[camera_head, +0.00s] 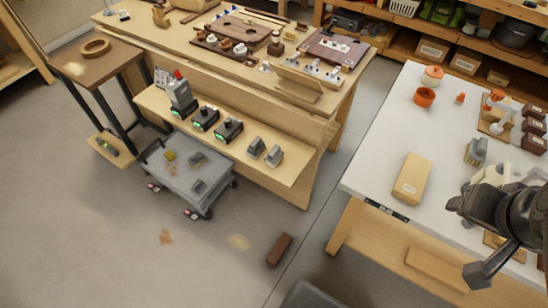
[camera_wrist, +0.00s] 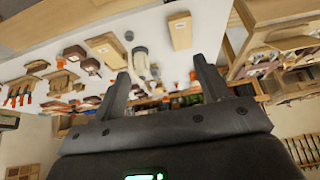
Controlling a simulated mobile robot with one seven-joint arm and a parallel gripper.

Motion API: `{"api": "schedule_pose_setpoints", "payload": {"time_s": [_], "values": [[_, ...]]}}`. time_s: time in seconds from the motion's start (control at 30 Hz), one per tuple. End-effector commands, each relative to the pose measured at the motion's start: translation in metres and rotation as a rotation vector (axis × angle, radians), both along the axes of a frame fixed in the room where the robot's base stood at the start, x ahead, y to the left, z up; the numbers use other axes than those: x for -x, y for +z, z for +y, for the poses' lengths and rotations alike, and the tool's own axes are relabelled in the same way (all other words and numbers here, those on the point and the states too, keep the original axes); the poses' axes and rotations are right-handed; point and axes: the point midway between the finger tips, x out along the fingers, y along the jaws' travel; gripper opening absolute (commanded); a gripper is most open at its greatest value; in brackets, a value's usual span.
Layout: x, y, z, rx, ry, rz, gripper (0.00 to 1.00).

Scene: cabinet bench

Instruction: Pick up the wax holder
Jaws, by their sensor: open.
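I cannot tell for sure which item is the wax holder. On the white-topped table (camera_head: 375,165) in the head view are an orange cup (camera_head: 424,97), an orange pot with a pale lid (camera_head: 432,75) and a small orange piece (camera_head: 460,98). A pale, rounded object (camera_head: 490,185) is partly hidden behind my arm. My gripper (camera_head: 466,240) is at the table's right front, above it. In the wrist view my gripper (camera_wrist: 158,70) is open and empty. A pale object with a dark part (camera_wrist: 140,62) appears beyond and between the fingers, apart from them.
A tan box (camera_head: 411,178) lies on the white table, with a grey brush-like item (camera_head: 475,151) beside it. Dark brown boxes (camera_head: 535,125) stand at the right. A wooden workbench (camera_head: 330,133), a grey cart (camera_head: 190,172) and a brown block (camera_head: 279,250) on the floor are left.

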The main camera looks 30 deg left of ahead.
Motion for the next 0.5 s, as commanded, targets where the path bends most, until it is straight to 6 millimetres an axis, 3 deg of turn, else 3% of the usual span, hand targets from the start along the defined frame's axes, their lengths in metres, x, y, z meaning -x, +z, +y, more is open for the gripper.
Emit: {"api": "schedule_pose_setpoints", "payload": {"time_s": [0.27, 0.37, 0.5], "values": [[-0.004, 0.002, 0.002, -0.004, 0.002, 0.004, 0.69], [-0.018, 0.005, 0.008, -0.012, 0.007, 0.02, 0.69], [-0.051, 0.012, 0.027, -0.034, 0.016, 0.057, 0.69]]}}
